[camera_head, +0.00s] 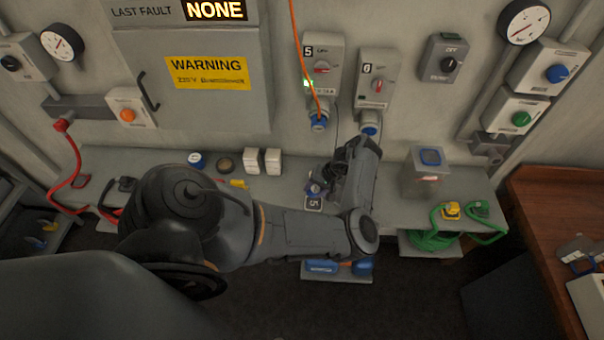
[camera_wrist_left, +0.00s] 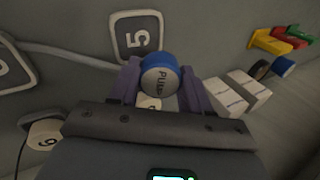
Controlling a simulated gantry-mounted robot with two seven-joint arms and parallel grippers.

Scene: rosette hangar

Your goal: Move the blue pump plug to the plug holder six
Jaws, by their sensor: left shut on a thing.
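The blue pump plug (camera_wrist_left: 160,75), with a blue rim and a pale end face lettered PUMP, sits between the two purple fingers of my left gripper (camera_wrist_left: 162,88). The gripper is shut on it, beside the dark plate marked 5 (camera_wrist_left: 137,38). In the head view, my left gripper (camera_head: 325,180) is over the shelf below the socket boxes, with the plug (camera_head: 314,188) just above the 5 plate (camera_head: 314,204). A second framed plate (camera_wrist_left: 10,68) is cut off at the left of the wrist view, its number unclear. My right gripper is not in view.
Wall boxes 5 (camera_head: 321,60) and 6 (camera_head: 375,75) stand behind the shelf; an orange cable (camera_head: 298,50) hangs to box 5. Two white blocks (camera_head: 262,162) lie left of the gripper.

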